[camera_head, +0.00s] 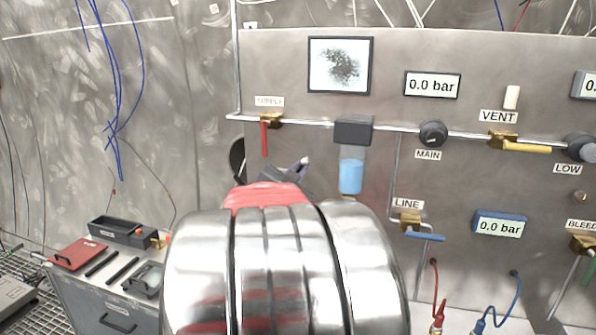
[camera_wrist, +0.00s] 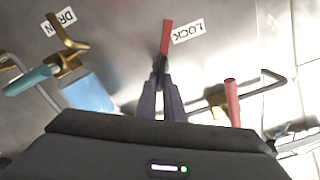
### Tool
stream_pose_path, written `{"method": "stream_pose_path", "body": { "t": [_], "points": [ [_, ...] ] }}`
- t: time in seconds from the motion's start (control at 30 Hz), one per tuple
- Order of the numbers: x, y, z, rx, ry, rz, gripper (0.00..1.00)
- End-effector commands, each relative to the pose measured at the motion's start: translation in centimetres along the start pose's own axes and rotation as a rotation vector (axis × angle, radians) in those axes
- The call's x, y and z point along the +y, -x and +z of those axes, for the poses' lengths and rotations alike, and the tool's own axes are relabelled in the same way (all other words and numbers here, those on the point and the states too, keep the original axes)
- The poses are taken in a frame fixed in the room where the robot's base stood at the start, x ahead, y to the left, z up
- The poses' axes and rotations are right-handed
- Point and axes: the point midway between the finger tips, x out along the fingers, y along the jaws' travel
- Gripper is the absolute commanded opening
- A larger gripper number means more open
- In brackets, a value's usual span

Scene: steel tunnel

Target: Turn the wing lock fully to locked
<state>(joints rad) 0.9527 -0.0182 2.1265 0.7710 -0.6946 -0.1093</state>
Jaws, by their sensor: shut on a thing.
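In the wrist view, the wing lock (camera_wrist: 167,36) shows as a narrow red bar, upright in the picture and leaning slightly right at its top. It stands beside the LOCK label (camera_wrist: 188,31), which appears upside down. My gripper (camera_wrist: 162,66) is shut on the bar's lower part, one dark finger on each side. The lock's base is hidden by the fingers. In the head view, my arm covers the lock, and only part of my gripper (camera_head: 294,171) shows against the panel.
In the wrist view, a brass valve (camera_wrist: 68,45) by the DRAIN label, a teal handle (camera_wrist: 27,80), a blue bowl (camera_wrist: 90,94) and a red lever (camera_wrist: 232,102) stand around my gripper. In the head view, a toolbox (camera_head: 110,308) stands at lower left.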

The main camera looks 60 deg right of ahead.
Motion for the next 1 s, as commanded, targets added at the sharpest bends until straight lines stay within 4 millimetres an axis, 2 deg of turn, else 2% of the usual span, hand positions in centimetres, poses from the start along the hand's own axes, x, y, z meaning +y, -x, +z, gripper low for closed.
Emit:
{"method": "stream_pose_path", "body": {
  "t": [0.7, 1.0],
  "points": [
    [1.0, 0.1, 0.6, -0.005, -0.676, 0.003, 0.00],
    [1.3, 0.1, 0.9, -0.006, -0.915, 0.005, 0.00]
  ]
}}
